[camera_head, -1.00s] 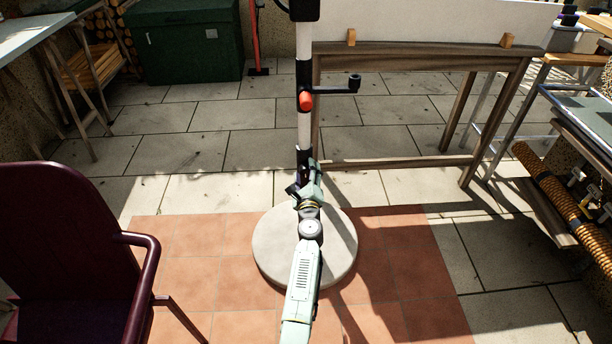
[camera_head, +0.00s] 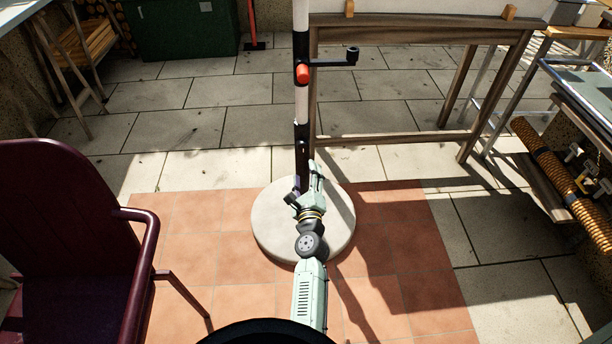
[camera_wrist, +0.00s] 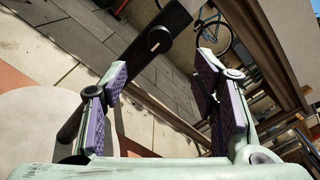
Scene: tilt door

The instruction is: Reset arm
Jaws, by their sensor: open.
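My gripper (camera_head: 304,187) is in the head view, above the round pale base of an upright pole. Its two purple-padded fingers (camera_wrist: 160,98) stand wide apart in the wrist view, with nothing between the pads. The black-and-white pole (camera_head: 301,105) rises just beyond my gripper, with a red knob (camera_head: 303,74) and a black crank handle (camera_head: 351,56) on it. A dark post with a round knob also shows beyond the fingers in the wrist view (camera_wrist: 158,38). Whether my gripper touches the pole cannot be told.
The round base (camera_head: 275,222) stands on reddish tiles. A dark red chair (camera_head: 75,220) is at left. A wooden frame (camera_head: 400,137) stands behind the pole. A shelf with an orange ribbed hose (camera_head: 560,180) is at right. The grey paving (camera_head: 150,122) at back left is clear.

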